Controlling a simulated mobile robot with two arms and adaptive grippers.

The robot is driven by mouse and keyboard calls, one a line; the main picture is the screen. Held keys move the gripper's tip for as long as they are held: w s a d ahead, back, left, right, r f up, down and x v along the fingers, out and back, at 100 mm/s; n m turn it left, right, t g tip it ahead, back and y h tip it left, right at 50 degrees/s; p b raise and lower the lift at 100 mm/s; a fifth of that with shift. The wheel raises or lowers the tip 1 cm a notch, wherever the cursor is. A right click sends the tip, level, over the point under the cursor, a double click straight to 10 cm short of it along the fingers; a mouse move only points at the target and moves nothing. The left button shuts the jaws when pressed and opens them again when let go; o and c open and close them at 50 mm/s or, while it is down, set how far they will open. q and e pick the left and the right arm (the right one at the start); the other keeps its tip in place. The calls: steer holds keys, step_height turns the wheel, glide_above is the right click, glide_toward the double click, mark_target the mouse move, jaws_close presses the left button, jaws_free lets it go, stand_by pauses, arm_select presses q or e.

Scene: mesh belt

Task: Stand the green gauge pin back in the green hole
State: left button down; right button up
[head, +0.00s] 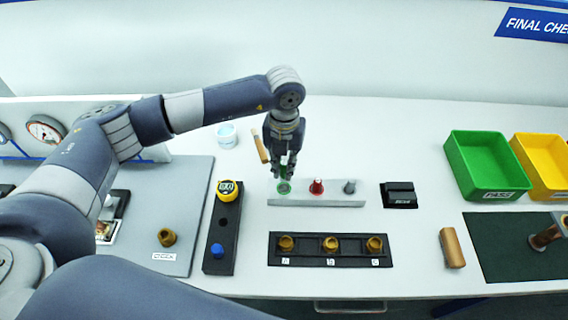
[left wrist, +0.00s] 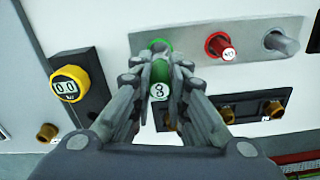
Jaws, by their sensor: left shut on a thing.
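My left gripper (head: 286,170) points down over the gauge block (head: 318,202) at the back of the bench. In the left wrist view its fingers (left wrist: 158,92) are shut on the green gauge pin (left wrist: 160,74), whose pale end with a dark mark faces the camera. The green-ringed hole (head: 284,187) lies just below the fingertips; it also shows just beyond the pin in the left wrist view (left wrist: 158,45). I cannot tell whether the pin's lower end touches the hole. The red pin (head: 316,187) and the grey pin (head: 349,187) stand upright to the right.
A wooden-handled thing (head: 260,147) is close left of the gripper. A black block (head: 398,195) stands right of the pins. A black holder (head: 330,257) with brass fittings lies in front; a yellow gauge (head: 228,191) stands left. Green (head: 487,187) and yellow (head: 557,190) bins stand right.

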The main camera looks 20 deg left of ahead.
mark_target(284, 175)
arm_select(q)
steer(key=shift+f+b, duration=1.05)
steer(key=shift+f, duration=0.65)
steer(key=shift+b, duration=0.5)
stand_by(0.5)
steer(key=shift+f+b, duration=0.1)
steer(key=shift+b, duration=0.25)
steer(key=shift+f+b, duration=0.35)
